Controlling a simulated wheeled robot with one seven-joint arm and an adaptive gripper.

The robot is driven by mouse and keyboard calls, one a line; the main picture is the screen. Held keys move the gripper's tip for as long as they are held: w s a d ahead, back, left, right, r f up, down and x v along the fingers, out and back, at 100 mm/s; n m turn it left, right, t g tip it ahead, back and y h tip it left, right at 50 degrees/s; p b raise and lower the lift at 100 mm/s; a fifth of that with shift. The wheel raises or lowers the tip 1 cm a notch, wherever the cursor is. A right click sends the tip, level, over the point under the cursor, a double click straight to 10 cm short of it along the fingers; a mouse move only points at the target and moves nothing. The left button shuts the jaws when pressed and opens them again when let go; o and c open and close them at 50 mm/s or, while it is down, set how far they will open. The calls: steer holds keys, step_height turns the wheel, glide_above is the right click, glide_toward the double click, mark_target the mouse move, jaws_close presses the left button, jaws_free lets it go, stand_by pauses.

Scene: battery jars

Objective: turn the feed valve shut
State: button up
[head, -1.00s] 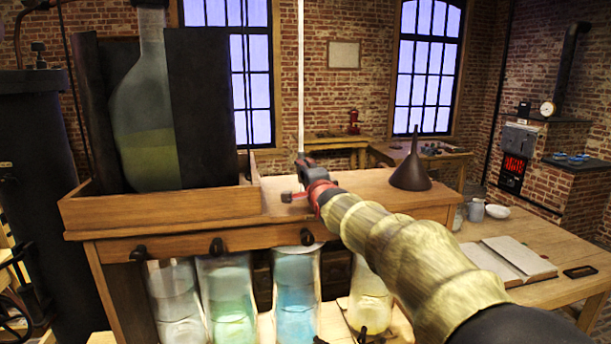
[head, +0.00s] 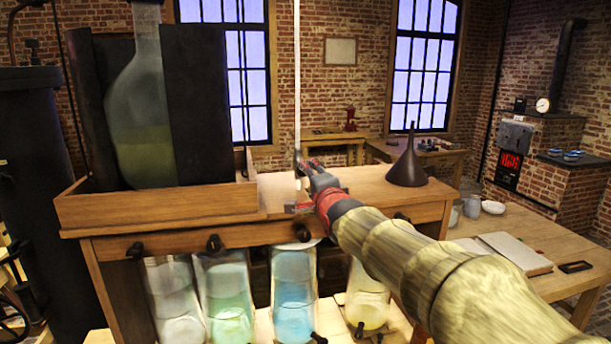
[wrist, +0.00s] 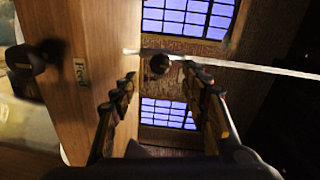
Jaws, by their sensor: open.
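My gripper (head: 305,172) is over the wooden bench, close to the upright pale rod. In the wrist view my gripper (wrist: 158,82) has its two fingers wide apart with nothing held. A small dark round knob (wrist: 158,64) shows in the gap between the fingers, close to the pale rod; it may be the feed valve's handle, but its body is not clear. A "Feed" label (wrist: 81,72) is on the wood to the left of the fingers. In the head view a small red piece (head: 298,207) lies below my gripper; I cannot tell whether it belongs to the valve.
The pale rod (head: 297,80) rises beside my gripper. Dark taps, one of them (head: 214,243), line the bench front above several jars of coloured liquid. A dark funnel (head: 407,165) stands to the right. A large glass flask (head: 143,110) stands in a wooden box at left.

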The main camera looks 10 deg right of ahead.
steer(key=shift+s+r, duration=0.1)
steer(key=shift+s, duration=1.45)
steer(key=s+f+n+g, duration=0.3)
steer(key=s+f+n, duration=0.2)
steer(key=f, duration=0.4)
steer(key=s+f+n+g, duration=0.4)
steer(key=s+f, duration=0.2)
steer(key=f, duration=0.3)
steer(key=s+f+n+g, duration=0.2)
steer(key=s+f+n, duration=0.1)
steer(key=s, duration=1.1)
steer(key=s+f+n+g, duration=0.2)
steer(key=s+f+n, duration=0.2)
steer(key=s, duration=1.1)
steer(key=shift+s+f+g, duration=0.3)
steer(key=shift+f, duration=0.15)
